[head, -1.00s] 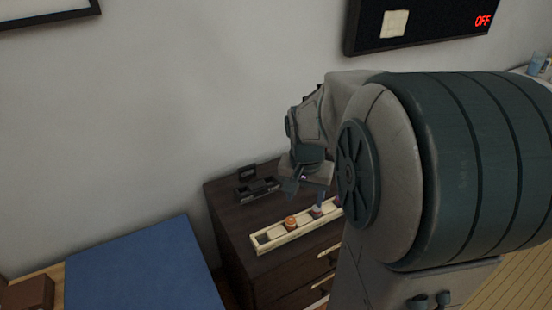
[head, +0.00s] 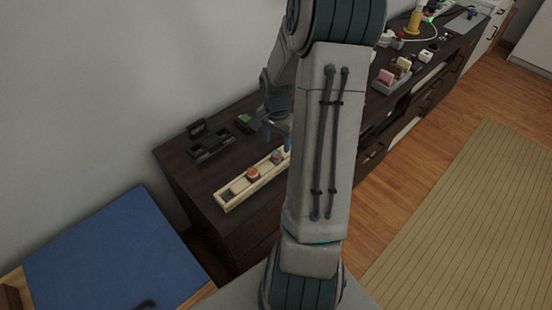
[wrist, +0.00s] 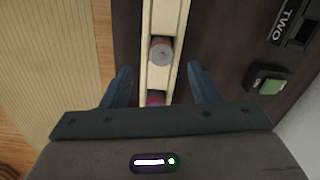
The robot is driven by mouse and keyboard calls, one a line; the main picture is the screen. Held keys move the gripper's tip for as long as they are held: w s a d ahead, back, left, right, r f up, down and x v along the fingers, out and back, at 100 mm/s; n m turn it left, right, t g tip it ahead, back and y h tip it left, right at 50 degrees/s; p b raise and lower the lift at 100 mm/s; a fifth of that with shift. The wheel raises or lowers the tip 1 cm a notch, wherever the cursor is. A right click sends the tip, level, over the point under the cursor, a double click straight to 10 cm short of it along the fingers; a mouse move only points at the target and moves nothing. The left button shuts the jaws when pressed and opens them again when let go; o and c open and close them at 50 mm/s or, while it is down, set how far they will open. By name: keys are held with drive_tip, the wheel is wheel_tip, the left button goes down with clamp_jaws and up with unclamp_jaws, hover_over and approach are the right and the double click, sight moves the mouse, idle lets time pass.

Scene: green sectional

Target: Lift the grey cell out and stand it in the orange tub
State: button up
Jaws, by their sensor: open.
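A cream slotted holder (head: 233,199) lies on the dark cabinet; its rails run up the wrist view (wrist: 147,40). A second reddish piece (wrist: 155,98) in the holder is partly hidden by my gripper body. An orange-topped piece (head: 252,173) sits nearer the holder's left end. My gripper (wrist: 161,84) is open and empty, its fingers either side of the holder. I cannot make out an orange tub.
A black stand marked TWO (wrist: 290,30) and a dark block with a green face (wrist: 268,82) lie beside the holder. Farther along the cabinet are a grey tray of coloured pieces (head: 392,84) and other small items. A blue-topped surface (head: 110,255) is at left.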

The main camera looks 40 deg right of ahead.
sight(277, 153)
drive_tip(key=shift+w+f+p, duration=0.1)
drive_tip(key=shift+f+p, duration=0.2)
drive_tip(key=shift+f, duration=2.6)
drive_tip(key=c, duration=1.1)
